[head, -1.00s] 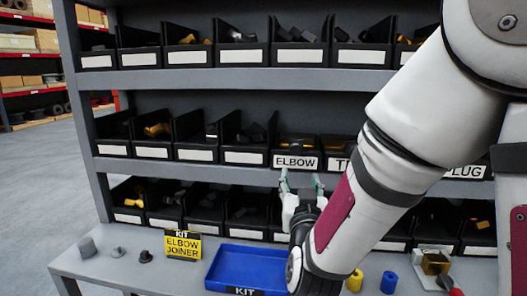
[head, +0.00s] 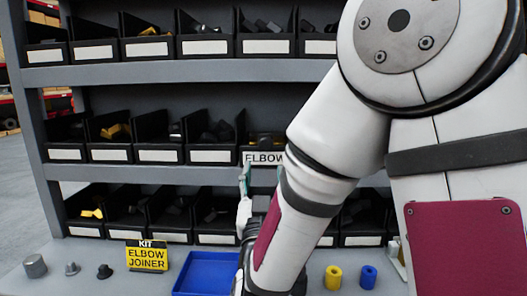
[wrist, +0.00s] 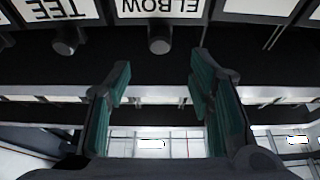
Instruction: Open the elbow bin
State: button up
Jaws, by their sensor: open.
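The elbow bin (head: 262,158) is in the middle row of the rack, with its white ELBOW label partly covered by my arm. In the wrist view its label (wrist: 160,8) shows upside down at the top centre, with a round grey knob (wrist: 160,45) at the bin's front. My gripper (head: 258,172) is just below the label in the head view, partly hidden by my arm. In the wrist view my gripper (wrist: 163,80) is open and empty, its two green-padded fingers spread on either side of the knob's line. The knob appears beyond the fingertips, not between them.
The TEE bin (wrist: 55,38) is beside the elbow bin. Other black bins fill the rows above and below. On the bench are a blue tray (head: 205,275), a yellow ELBOW JOINER sign (head: 147,257), grey parts (head: 35,266), and yellow (head: 333,277) and blue (head: 368,276) cylinders.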

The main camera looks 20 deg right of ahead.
aim_at(265, 146)
jog(key=shift+w+d+r+b, duration=0.15)
jog(key=shift+w+b, duration=0.2)
jog(key=shift+b, duration=1.3)
jog(key=p+x, duration=0.1)
jog(key=x, duration=1)
jog(key=shift+r, duration=0.15)
jog(key=shift+c, duration=0.3)
grip_shut()
